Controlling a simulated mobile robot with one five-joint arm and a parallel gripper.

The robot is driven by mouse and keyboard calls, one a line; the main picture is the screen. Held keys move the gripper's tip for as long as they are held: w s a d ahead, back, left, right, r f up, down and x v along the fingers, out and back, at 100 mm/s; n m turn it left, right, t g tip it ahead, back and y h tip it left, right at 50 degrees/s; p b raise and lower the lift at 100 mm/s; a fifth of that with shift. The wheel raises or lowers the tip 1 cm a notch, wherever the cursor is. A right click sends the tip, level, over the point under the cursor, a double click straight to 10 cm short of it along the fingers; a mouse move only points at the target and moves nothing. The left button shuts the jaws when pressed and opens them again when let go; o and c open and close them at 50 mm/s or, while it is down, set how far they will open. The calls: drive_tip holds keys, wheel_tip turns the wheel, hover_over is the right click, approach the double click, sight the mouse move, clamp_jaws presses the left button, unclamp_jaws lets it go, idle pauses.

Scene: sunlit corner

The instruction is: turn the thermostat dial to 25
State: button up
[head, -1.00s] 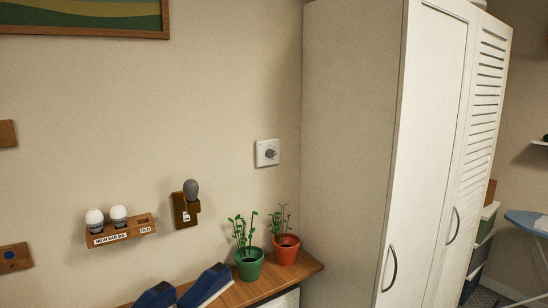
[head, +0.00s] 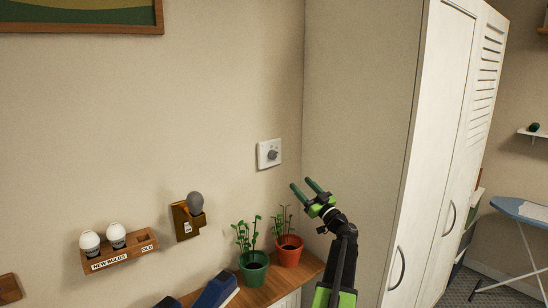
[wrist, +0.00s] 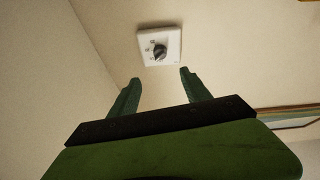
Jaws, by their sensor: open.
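The thermostat is a white square plate (head: 264,149) on the wall near the corner by the wardrobe. Its grey dial (head: 272,155) sticks out from the plate; the numbers are too small to read. In the wrist view the plate (wrist: 171,37) and dial (wrist: 159,52) lie beyond the fingertips, roughly between them. My gripper (head: 303,187) has green fingers that are spread apart and empty. In the head view it is to the lower right of the thermostat, apart from it. The fingers also show in the wrist view (wrist: 160,75).
A tall white wardrobe (head: 425,150) stands close on the right. Below the thermostat, a green pot (head: 253,275) and an orange pot (head: 289,257) with plants stand on a wooden shelf top (head: 312,267). A bulb holder (head: 186,222) and bulb rack (head: 120,258) are on the wall to the left.

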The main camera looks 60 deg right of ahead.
sight(276, 157)
drive_tip(key=p+x, duration=0.6)
drive_tip(key=x, duration=1.1)
drive_tip(key=shift+w+r+p, duration=0.15)
drive_tip(key=shift+w+p, duration=0.05)
drive_tip(key=shift+p, duration=0.15)
drive_tip(key=shift+c, duration=0.5)
clamp_jaws()
